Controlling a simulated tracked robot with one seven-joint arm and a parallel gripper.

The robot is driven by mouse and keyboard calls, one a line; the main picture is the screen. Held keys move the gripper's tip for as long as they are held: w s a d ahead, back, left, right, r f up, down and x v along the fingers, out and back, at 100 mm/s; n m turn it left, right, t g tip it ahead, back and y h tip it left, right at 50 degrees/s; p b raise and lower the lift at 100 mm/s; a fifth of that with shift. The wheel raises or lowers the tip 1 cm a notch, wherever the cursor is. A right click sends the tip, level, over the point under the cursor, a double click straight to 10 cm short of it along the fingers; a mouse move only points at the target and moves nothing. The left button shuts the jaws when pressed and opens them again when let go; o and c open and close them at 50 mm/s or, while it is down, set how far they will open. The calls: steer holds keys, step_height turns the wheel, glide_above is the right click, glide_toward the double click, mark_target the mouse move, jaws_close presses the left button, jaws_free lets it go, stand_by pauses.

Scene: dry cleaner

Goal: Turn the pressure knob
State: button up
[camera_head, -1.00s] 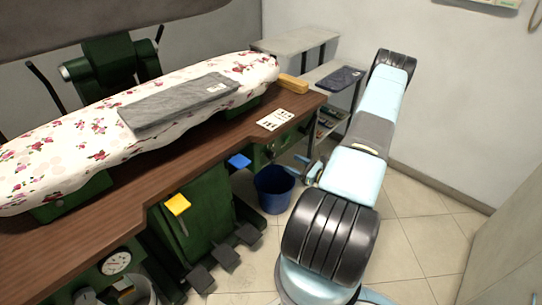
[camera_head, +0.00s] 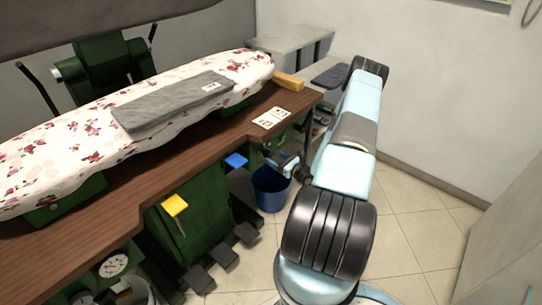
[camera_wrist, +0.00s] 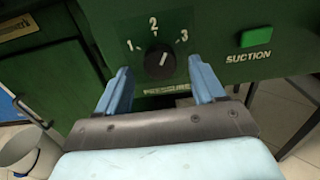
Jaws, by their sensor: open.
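The pressure knob (camera_wrist: 159,62) is a black round dial on a green panel in the wrist view. The numbers 1, 2 and 3 are printed around it, and a partly covered label lies below it. Its white mark points up, toward about the 2. My gripper (camera_wrist: 160,86) has its two blue fingers spread to either side and slightly below the knob, with nothing between them. The gripper also shows in the head view (camera_head: 283,165), in front of the press's right end. The knob cannot be made out in the head view.
A green SUCTION button (camera_wrist: 256,37) is right of the knob. A blue bin (camera_head: 271,188) stands below my gripper. The brown worktop (camera_head: 165,173) overhangs the panel. A wall is on the right, with open tiled floor (camera_head: 425,240) beside my arm.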

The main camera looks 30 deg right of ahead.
mark_target(270, 154)
steer(key=shift+x, duration=1.65)
steer(key=shift+c, duration=0.2)
steer(key=c, duration=1)
steer(key=shift+m, duration=0.3)
steer(key=shift+d+m, duration=0.1)
steer(key=shift+m, duration=2.6)
steer(key=o, duration=1)
